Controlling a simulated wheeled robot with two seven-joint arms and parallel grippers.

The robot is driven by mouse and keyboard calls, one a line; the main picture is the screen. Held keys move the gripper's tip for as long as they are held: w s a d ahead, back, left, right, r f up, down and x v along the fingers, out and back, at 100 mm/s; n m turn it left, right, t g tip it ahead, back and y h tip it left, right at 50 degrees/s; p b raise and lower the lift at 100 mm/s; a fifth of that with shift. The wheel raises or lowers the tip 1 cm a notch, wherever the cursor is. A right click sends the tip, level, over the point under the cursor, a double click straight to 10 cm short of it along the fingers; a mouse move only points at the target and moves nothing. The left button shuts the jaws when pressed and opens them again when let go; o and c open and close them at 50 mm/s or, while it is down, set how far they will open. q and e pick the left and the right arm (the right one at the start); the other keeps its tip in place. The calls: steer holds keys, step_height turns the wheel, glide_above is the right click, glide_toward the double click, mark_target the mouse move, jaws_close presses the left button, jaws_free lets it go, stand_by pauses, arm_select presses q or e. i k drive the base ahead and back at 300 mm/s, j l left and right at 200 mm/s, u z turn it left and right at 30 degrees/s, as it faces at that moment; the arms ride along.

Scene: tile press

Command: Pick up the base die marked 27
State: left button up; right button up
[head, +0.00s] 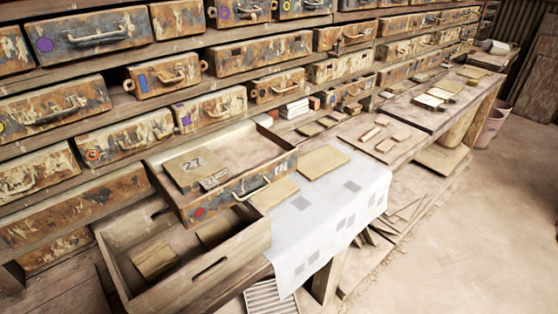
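The base die marked 27 (190,168) is a flat, brownish square block with dark digits on its top. It lies in the left part of an open, worn drawer tray (265,187) with a metal handle and a red dot on its front. A small lighter piece with dark markings (214,180) lies at the die's right front edge; I cannot tell if it is a separate part. Neither of my grippers shows in the head view.
A wooden crate (245,252) with a hand slot stands below the tray, holding wooden blocks (155,259). A white cloth (318,222) with grey squares hangs over the bench edge, a tan board (324,161) on it. Drawer shelves fill the back. The floor (480,240) at right is clear.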

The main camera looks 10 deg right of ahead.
mark_target(441, 94)
steer(key=i+l, duration=0.1)
steer(key=l, duration=0.3)
steer(key=i+l, duration=0.1)
steer(key=l, duration=0.35)
steer(key=i+l+z, duration=0.1)
steer(key=l, duration=0.3)
steer(key=i+l, duration=0.15)
steer(key=l, duration=0.25)
steer(key=i+l+z, duration=0.1)
steer(key=l, duration=0.35)
steer(key=i+l, duration=0.15)
steer(key=l, duration=0.25)
steer(key=i+l, duration=0.15)
steer(key=l, duration=0.25)
steer(key=k+l, duration=0.1)
steer(key=l, duration=0.35)
steer(key=k+l+z, duration=0.1)
steer(key=l, duration=0.4)
steer(key=k+l, duration=0.15)
steer(key=l, duration=0.3)
steer(key=i+l+z, duration=0.35)
steer(key=i, duration=0.2)
steer(key=i+l+z, duration=0.2)
steer(key=i+z, duration=0.15)
steer(key=i, duration=0.25)
steer(key=i+z, duration=0.3)
steer(key=i, duration=0.3)
